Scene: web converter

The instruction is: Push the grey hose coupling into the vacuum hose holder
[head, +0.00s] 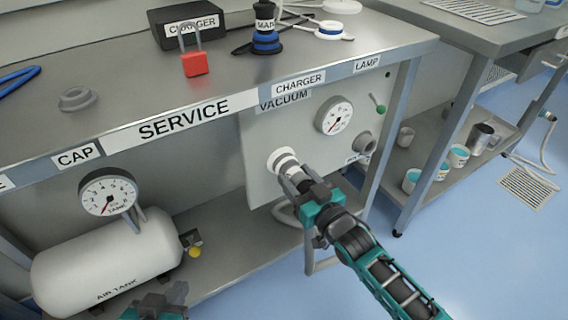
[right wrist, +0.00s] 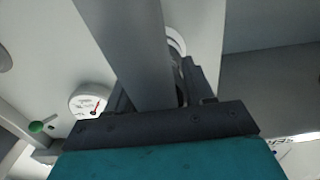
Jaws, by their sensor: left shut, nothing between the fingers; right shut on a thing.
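The grey hose coupling (head: 293,174) is in my right gripper (head: 304,187), which is shut on it in front of the panel under the VACUUM label. Its front end is at a white ring (head: 279,157) on the panel, which looks like the vacuum hose holder; how far it is in cannot be told. In the right wrist view a long grey part (right wrist: 128,50) lies between the dark fingers, with the white ring (right wrist: 177,44) partly hidden behind. My left gripper (head: 172,291) is shut and empty at the bottom edge, below the air tank.
The panel also carries a gauge (head: 334,116), a green-knobbed lever (head: 377,103) and a grey port (head: 364,143). The bench top (head: 130,95) overhangs the panel. The air tank (head: 105,262) stands on the lower shelf at left.

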